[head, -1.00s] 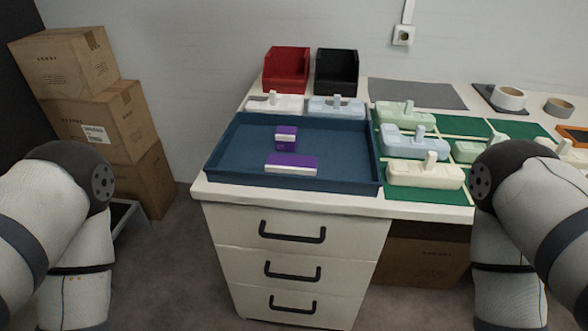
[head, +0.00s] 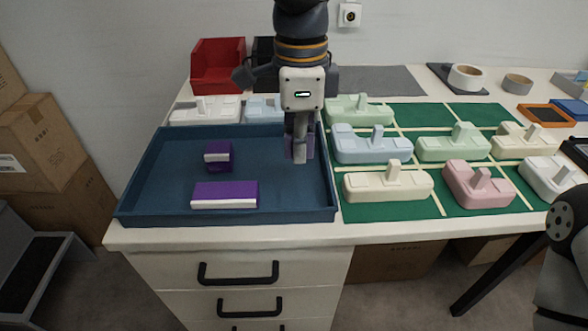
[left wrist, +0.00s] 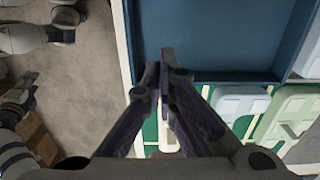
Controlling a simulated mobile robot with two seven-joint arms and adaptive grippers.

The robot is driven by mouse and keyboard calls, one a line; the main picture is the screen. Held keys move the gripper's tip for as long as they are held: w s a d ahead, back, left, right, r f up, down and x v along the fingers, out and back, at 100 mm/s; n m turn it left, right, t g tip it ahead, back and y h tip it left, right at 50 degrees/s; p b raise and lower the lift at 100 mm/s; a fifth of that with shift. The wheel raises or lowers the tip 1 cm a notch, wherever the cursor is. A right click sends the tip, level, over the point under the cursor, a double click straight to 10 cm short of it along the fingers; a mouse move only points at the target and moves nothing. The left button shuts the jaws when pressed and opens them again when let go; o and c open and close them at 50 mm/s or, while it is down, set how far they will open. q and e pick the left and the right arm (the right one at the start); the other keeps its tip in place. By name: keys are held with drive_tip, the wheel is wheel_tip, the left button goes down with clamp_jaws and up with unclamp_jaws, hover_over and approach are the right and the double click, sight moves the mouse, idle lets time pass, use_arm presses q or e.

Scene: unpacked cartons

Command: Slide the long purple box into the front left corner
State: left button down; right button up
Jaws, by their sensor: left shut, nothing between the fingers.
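The long purple box (head: 225,194), with a white front side, lies in the blue tray (head: 128,192) near its front wall, roughly midway across. My left gripper (head: 298,155) points down over the tray's right side, right of the box and apart from it. Its fingers are shut and empty; they also show shut in the left wrist view (left wrist: 161,70), beside the tray's wall (left wrist: 215,77). The long box does not show in the left wrist view. My right arm is at the right edge of the head view; its gripper is not clear.
A smaller purple box (head: 218,155) stands in the tray behind the long one. Pastel cases (head: 388,184) sit on the green mat (head: 360,212) to the right. Red bin (head: 217,65) stands behind. The tray's front left floor is clear.

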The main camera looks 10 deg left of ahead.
sight(227, 200)
use_arm(q)
drive_tip(key=f, duration=0.3)
drive_tip(key=s+f, duration=0.1)
drive_tip(key=f, duration=0.5)
drive_tip(key=shift+s+a+f+b, duration=0.2)
drive_tip(key=shift+f+b, duration=0.1)
drive_tip(key=shift+f, duration=0.1)
drive_tip(key=shift+s+a+r+p, duration=0.15)
drive_tip(key=shift+a+p, duration=0.05)
drive_tip(key=shift+a, duration=0.45)
drive_tip(key=shift+s+a+r+p, duration=0.1)
drive_tip(key=shift+a+r+p, duration=0.05)
drive_tip(key=shift+a, duration=0.45)
drive_tip(key=shift+s+a+f, duration=0.15)
drive_tip(key=shift+a+f, duration=0.05)
drive_tip(key=shift+a, duration=0.3)
use_arm(e)
drive_tip(key=shift+s+r, duration=0.15)
drive_tip(key=shift+s, duration=0.25)
